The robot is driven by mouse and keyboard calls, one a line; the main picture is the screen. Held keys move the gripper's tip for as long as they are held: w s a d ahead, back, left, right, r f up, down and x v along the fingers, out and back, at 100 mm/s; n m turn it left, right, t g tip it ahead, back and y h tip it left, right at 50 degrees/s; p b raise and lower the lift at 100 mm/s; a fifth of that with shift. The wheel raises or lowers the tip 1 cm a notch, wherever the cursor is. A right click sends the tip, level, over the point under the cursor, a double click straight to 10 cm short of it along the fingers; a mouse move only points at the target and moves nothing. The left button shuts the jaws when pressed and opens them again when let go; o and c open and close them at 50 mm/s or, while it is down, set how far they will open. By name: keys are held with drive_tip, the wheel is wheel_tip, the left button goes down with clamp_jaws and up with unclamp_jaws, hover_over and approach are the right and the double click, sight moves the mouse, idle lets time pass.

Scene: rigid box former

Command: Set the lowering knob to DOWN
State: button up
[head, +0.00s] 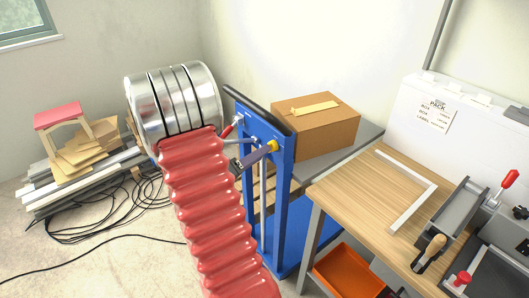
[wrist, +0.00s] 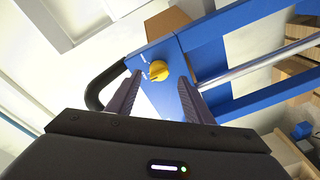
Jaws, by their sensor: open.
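The yellow knob (wrist: 157,70) sits on the flat plate of a blue upright frame (wrist: 205,50). Small pale marks show on the plate beside it, too small to read, and I cannot tell which setting it points to. In the head view the knob (head: 272,146) is near the top of the blue frame (head: 282,195). My gripper (wrist: 160,76) is open, with one dark purple finger on each side of the knob in the wrist view. A finger tip appears close to the knob in the head view; I cannot tell whether it touches.
A taped cardboard box (head: 315,128) stands behind the frame on a grey surface. A wooden workbench (head: 375,205) is to the right, with an orange bin (head: 345,272) below. Flat boards (head: 85,150) and black cables (head: 115,215) lie on the floor at left. A black handle bar (wrist: 103,85) borders the frame.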

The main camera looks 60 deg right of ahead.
drive_tip(key=shift+x, duration=1.8)
drive_tip(key=shift+a, duration=0.1)
drive_tip(key=c, duration=1)
